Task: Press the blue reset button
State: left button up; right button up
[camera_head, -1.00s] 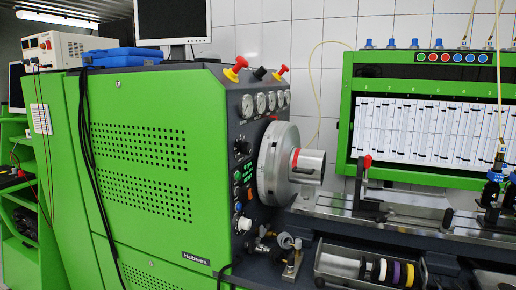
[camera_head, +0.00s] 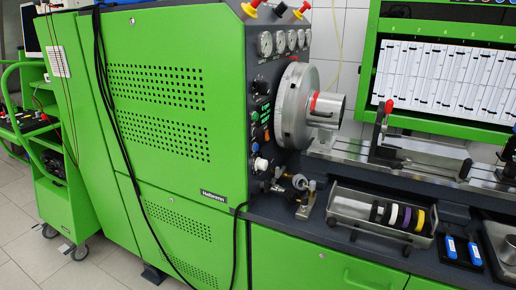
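The control panel (camera_head: 272,75) is the dark side face of the green pump testbench, left of the chuck. It carries a column of small knobs, lit green displays and buttons. A small bluish button (camera_head: 255,148) seems to sit low in this column, above a white knob (camera_head: 261,164); it is too small to be sure of. Neither of my grippers is in view.
A large metal chuck (camera_head: 300,105) juts out beside the panel and stands close to the buttons. Gauges (camera_head: 265,44) sit above. Fittings (camera_head: 300,183) and a tray (camera_head: 345,208) with coloured rings lie below right. A green cart (camera_head: 60,200) stands at left.

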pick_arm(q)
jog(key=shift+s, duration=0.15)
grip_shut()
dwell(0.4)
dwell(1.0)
